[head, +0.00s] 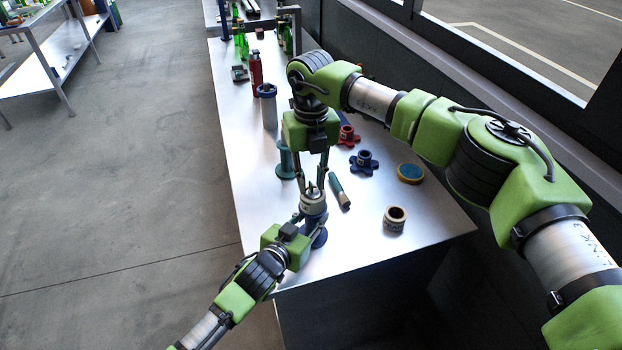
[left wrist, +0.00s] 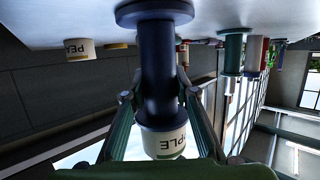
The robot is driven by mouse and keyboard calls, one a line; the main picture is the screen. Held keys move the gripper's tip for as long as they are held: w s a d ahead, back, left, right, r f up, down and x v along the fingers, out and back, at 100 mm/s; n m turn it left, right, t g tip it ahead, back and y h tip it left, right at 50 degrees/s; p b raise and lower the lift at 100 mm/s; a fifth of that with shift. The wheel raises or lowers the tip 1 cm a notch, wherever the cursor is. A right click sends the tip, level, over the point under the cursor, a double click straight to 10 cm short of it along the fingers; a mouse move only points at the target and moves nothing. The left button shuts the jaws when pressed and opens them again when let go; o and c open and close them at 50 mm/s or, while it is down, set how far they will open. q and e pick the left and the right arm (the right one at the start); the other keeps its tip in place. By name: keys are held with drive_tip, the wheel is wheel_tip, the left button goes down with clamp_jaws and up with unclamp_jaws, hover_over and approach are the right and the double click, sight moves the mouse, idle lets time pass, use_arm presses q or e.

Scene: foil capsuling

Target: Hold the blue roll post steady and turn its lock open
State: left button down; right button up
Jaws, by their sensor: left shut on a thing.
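The blue roll post (head: 319,238) stands upright near the front left edge of the table, its round base on the top. A pale roll with dark letters (head: 313,203) sits around its upper part. In the left wrist view, which is upside down, the blue post (left wrist: 158,65) runs between my left fingers, with the lettered roll (left wrist: 163,141) below. My left gripper (head: 299,233) is shut on the post from the lower left. My right gripper (head: 312,186) points down at the post's top, fingers around the lock area. The lock itself is mostly hidden, and whether these fingers grip it is unclear.
A teal post (head: 286,160) stands close behind to the left, and a teal tube-like thing (head: 338,189) lies to the right. A cream roll (head: 395,219), a blue knob (head: 364,162), a red knob (head: 348,136) and a yellow-blue roll (head: 410,173) are further right. The front right is clear.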

sight(311, 183)
use_arm(q)
drive_tip(key=shift+f, duration=0.15)
use_arm(e)
wheel_tip(311, 183, up, 12)
drive_tip(key=shift+f, duration=0.1)
idle(0.3)
use_arm(q)
drive_tip(key=c, duration=1.6)
unclamp_jaws()
drive_tip(key=shift+o, duration=0.2)
